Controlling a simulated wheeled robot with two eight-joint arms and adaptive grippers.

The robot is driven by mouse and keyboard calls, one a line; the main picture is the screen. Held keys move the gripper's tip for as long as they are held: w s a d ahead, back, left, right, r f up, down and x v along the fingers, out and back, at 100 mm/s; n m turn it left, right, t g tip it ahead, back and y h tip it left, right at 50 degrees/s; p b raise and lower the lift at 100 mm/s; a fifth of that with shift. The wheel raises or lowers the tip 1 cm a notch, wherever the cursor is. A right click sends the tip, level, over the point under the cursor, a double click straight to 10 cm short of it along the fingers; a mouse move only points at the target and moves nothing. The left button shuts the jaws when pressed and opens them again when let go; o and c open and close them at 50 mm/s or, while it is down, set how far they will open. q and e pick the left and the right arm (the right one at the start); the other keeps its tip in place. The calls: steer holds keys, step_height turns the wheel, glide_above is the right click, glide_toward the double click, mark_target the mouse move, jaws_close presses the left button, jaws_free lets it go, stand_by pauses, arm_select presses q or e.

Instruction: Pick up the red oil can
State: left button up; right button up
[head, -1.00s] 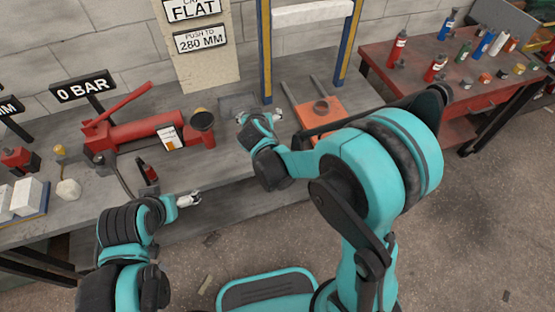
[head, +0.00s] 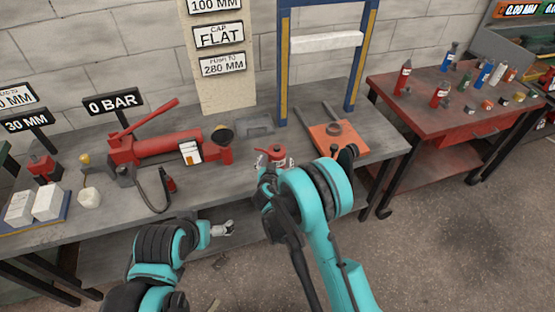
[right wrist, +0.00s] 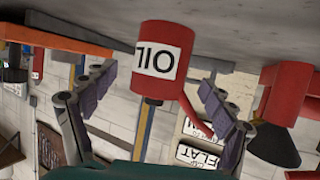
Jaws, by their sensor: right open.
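The red oil can (head: 278,153) stands on the grey bench between the long red pump and the orange plate, partly hidden by my right arm in the head view. In the right wrist view the oil can (right wrist: 165,62) appears upside down, with a white OIL label and a thin red spout. My right gripper (head: 267,164) is open at the can; in the wrist view its fingers (right wrist: 158,88) lie on either side, with gaps visible. My left gripper (head: 223,229) is at the bench's front edge, away from the can; its jaw state is too small to tell.
The red pump (head: 155,147) with its hose lies left of the can. The orange plate (head: 350,142) and the blue-yellow press frame (head: 283,75) stand to the right and behind. A red side table (head: 420,112) holds several bottles.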

steer(key=b+x, duration=0.1)
steer(key=x, duration=0.3)
steer(key=shift+f+b, duration=0.15)
steer(key=shift+b, duration=0.25)
steer(key=shift+w, duration=0.3)
steer(key=shift+c, duration=0.4)
steer(key=c, duration=1.6)
